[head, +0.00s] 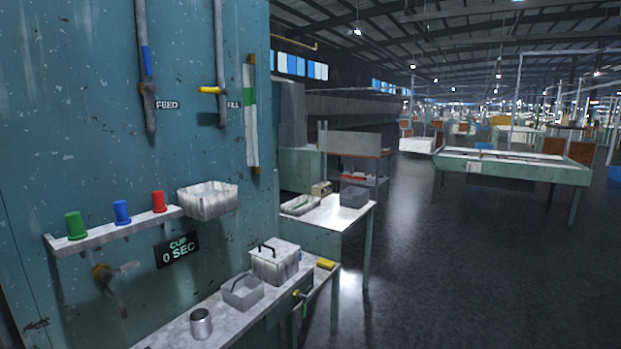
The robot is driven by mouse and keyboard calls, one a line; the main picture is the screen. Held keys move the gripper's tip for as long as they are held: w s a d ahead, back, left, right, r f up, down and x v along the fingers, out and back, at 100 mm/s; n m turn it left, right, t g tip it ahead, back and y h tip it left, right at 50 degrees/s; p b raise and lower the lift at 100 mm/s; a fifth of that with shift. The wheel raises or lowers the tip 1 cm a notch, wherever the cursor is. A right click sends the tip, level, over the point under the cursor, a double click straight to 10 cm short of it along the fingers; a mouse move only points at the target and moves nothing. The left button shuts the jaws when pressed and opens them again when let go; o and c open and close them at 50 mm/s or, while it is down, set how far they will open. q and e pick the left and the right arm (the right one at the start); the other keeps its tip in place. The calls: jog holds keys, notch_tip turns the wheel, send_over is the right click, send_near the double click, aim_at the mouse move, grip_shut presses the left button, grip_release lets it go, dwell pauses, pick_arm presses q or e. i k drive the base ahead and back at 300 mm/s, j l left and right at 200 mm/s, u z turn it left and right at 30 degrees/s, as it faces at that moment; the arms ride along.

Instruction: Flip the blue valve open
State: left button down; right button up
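The blue valve handle (147,60) is on a grey vertical pipe on the teal wall panel, at the upper left of the head view. The blue handle points up, lying along the pipe. Its brown valve body (148,90) sits just below, beside a label reading FEED (167,105). Neither of my grippers is in view, and nothing touches the valve.
A yellow valve handle (210,90) lies crosswise on the pipe to the right. Below, a wall shelf (95,238) holds green, blue and red plugs. A metal bench (223,311) below carries a cup, a tray and a lidded box. Open floor lies right.

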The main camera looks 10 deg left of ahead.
aim_at(151, 87)
jog(key=k+j, duration=0.1)
jog(key=j, duration=0.25)
jog(key=k+j, duration=0.1)
jog(key=j, duration=0.3)
jog(key=k+j, duration=0.1)
jog(key=j, duration=0.25)
jog(key=k+j, duration=0.1)
jog(key=j, duration=0.25)
jog(key=z, duration=0.05)
